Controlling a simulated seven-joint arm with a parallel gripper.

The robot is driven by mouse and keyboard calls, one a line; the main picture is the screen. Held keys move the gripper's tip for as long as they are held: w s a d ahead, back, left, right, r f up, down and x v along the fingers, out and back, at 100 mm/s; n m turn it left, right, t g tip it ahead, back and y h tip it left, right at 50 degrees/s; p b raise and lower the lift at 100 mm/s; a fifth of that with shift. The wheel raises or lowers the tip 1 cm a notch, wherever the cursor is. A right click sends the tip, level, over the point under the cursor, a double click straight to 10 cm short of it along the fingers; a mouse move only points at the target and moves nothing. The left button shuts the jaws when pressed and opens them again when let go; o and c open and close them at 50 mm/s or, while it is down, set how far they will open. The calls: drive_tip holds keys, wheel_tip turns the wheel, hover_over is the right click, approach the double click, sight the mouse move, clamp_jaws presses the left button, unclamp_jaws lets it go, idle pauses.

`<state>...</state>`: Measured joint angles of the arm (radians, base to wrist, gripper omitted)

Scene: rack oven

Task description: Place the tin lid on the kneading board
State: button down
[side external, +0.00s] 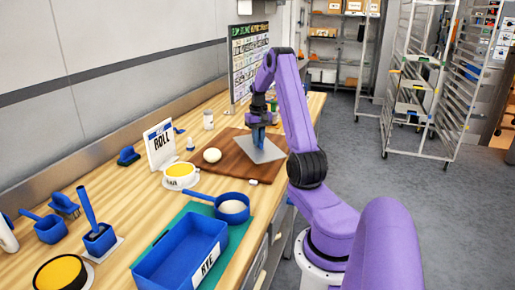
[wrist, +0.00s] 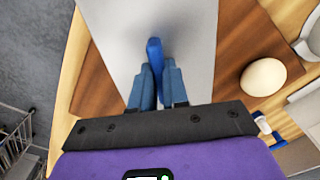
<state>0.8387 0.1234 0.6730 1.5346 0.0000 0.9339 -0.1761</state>
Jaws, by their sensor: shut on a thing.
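The tin lid is a flat grey plate (side external: 268,155) with an upright blue handle. My gripper (side external: 259,127) is shut on that handle. In the wrist view the blue fingers (wrist: 156,85) close on either side of the handle, and the lid (wrist: 185,30) fills the upper middle. The kneading board is a dark brown wooden board (side external: 226,170) on the counter. The lid is over the right part of the board, which also shows on both sides of the lid in the wrist view (wrist: 238,50). I cannot tell whether the lid touches the board.
A pale dough ball (side external: 212,155) lies on the board, left of the lid. A white ROLL sign (side external: 160,142) and a yellow-topped round tin (side external: 180,176) stand to the left. A blue RYE bin (side external: 185,255) and a blue pan (side external: 232,205) are nearer the camera.

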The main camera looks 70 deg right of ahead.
drive_tip(key=shift+w+d+f, duration=0.3)
drive_tip(key=shift+d+f, duration=0.1)
drive_tip(key=shift+f, duration=1.8)
drive_tip(key=c, duration=1.1)
unclamp_jaws()
drive_tip(key=shift+f, duration=0.15)
